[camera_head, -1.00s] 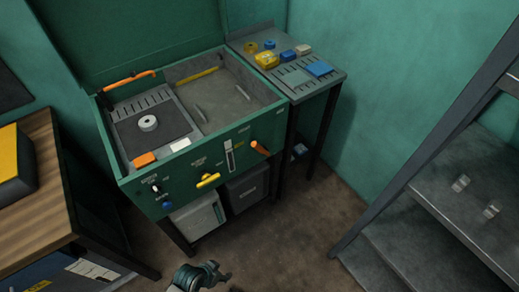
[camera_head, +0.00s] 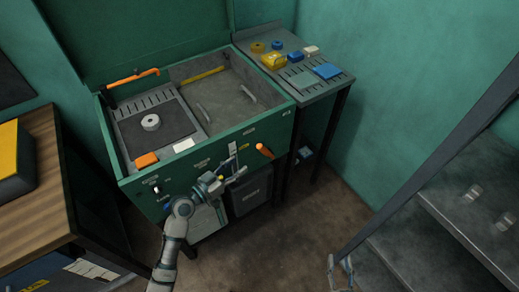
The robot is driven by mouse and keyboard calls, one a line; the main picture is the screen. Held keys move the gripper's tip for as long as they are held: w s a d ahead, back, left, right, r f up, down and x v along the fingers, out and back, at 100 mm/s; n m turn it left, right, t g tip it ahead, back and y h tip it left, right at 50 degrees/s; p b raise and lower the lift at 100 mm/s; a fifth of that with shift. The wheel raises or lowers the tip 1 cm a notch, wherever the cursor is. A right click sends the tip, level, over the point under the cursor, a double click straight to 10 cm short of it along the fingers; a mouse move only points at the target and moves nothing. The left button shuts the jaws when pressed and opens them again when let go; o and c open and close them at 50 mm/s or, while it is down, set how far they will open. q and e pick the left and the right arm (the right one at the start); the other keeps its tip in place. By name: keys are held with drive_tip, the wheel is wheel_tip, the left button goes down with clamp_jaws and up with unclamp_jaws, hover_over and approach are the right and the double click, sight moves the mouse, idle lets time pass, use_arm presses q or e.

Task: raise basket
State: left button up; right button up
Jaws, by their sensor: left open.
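A green washer-like cabinet (camera_head: 222,150) stands with its lid raised. Its left bay holds a dark slotted tray (camera_head: 135,128) with a pale metal ring (camera_head: 151,122) on it. The grey right bay (camera_head: 225,90) shows two small bars; I cannot tell which part is the basket. The front panel has an orange-tipped lever (camera_head: 265,150) and a slotted plate. My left gripper (camera_head: 236,170) is open in front of the panel, left of the lever, and covers the place of the yellow handle. I cannot tell whether it touches anything. My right gripper (camera_head: 340,264) is open and empty at the bottom edge.
A side table (camera_head: 335,84) right of the cabinet carries a yellow item, blue items and small parts. A wooden bench (camera_head: 45,185) is at the left. Grey steps (camera_head: 440,240) with a rail stand at the right. Brown floor between is clear.

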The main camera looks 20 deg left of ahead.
sight(261, 150)
use_arm(q)
drive_tip(key=x, duration=1)
drive_tip(key=shift+d+b, duration=0.25)
drive_tip(key=shift+b, duration=0.1)
drive_tip(key=shift+w+d, duration=0.1)
drive_tip(key=shift+w, duration=0.25)
use_arm(e)
drive_tip(key=shift+w+r+t, duration=0.2)
drive_tip(key=shift+r+t, duration=0.5)
drive_tip(key=shift+r, duration=0.1)
use_arm(q)
drive_tip(key=shift+c, duration=0.3)
drive_tip(key=c, duration=0.8)
drive_tip(key=shift+d, duration=0.1)
clamp_jaws()
use_arm(e)
drive_tip(key=shift+d, duration=0.1)
